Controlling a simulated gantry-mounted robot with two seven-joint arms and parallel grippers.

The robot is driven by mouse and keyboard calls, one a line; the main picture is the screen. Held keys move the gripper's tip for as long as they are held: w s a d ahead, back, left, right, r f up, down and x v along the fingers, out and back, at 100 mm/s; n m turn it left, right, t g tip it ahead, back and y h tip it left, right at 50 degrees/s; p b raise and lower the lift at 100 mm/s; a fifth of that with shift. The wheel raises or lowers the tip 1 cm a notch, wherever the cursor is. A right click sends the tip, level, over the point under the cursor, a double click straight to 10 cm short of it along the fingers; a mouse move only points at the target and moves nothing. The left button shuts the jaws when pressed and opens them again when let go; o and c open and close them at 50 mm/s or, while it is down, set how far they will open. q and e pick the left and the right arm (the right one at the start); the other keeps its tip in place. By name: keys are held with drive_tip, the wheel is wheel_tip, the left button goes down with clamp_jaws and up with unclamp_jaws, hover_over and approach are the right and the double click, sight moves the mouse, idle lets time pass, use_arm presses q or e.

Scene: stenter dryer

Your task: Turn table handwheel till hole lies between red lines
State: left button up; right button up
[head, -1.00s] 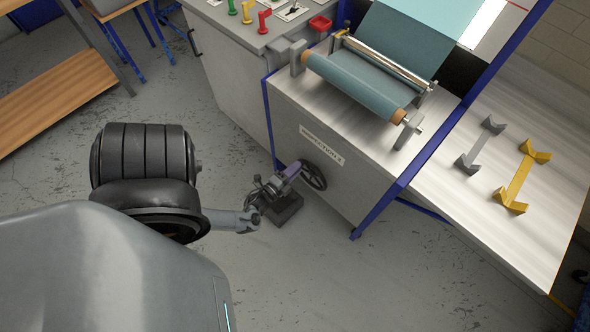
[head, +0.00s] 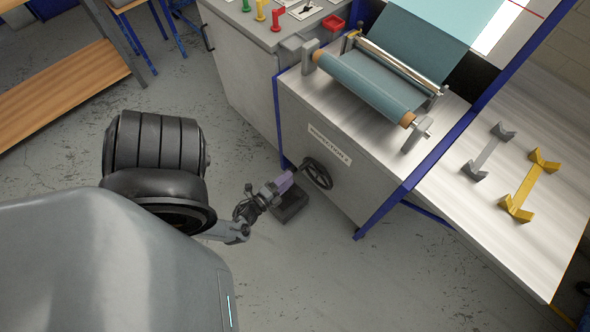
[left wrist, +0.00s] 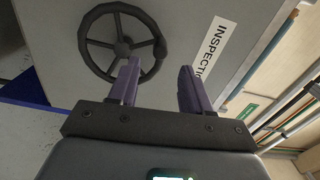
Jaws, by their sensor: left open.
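The black handwheel (head: 317,173) stands on the grey front panel of the inspection table (head: 335,185), below its label. My left gripper (head: 286,182) is just left of the wheel in the head view. I can make out neither a hole nor red lines by the wheel. My right gripper is not in view.
A blue frame post (head: 385,212) is right of the wheel. A cloth roll (head: 365,88) lies on the table top. Grey (head: 488,152) and yellow (head: 528,185) brackets lie on the right surface. Open floor is in front.

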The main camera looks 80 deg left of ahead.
use_arm(q)
drive_tip(key=v, duration=0.3)
drive_tip(key=shift+s, duration=0.1)
drive_tip(key=shift+r, duration=0.1)
idle(0.3)
